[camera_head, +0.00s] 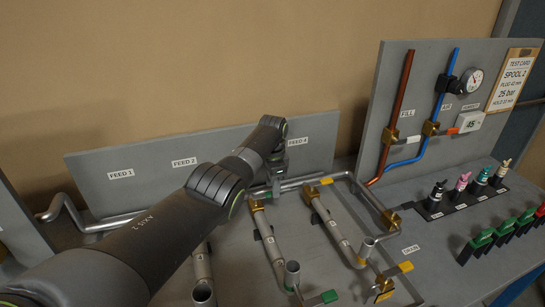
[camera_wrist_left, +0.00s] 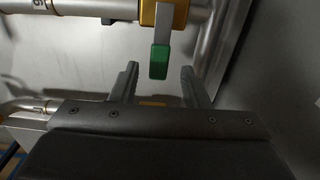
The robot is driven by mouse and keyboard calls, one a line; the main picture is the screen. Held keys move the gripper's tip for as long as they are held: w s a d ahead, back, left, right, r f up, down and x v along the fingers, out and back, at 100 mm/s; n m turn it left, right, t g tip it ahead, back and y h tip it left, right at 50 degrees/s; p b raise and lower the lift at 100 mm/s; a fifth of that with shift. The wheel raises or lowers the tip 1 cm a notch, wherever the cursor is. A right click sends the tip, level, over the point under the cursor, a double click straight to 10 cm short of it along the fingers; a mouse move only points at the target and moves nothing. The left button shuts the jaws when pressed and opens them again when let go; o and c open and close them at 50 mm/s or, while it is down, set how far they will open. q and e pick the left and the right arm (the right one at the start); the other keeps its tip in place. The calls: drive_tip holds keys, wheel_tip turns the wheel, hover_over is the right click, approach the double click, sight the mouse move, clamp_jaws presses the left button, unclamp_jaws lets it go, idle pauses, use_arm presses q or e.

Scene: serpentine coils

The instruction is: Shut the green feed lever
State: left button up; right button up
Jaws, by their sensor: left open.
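In the left wrist view, a green-tipped lever (camera_wrist_left: 159,62) hangs from a brass valve body (camera_wrist_left: 176,14) on a grey pipe. My left gripper (camera_wrist_left: 160,76) is open, with one fingertip on each side of the green tip. Neither finger visibly touches it. In the head view, my left arm reaches across the bench to the pipes below the FEED 4 label (camera_head: 298,142). The fingers and that lever cannot be made out clearly there. Another green handle end (camera_head: 328,297) shows at the bottom. My right gripper is not in view.
Bent grey pipes (camera_head: 273,247) with brass fittings cover the middle of the bench. A panel with a red pipe (camera_head: 401,90), a blue pipe (camera_head: 446,85) and a gauge (camera_head: 472,80) stands at the right.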

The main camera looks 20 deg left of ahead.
use_arm(q)
wheel_tip(320, 180, up, 16)
drive_tip(key=b, duration=0.2)
drive_tip(key=shift+b, duration=0.4)
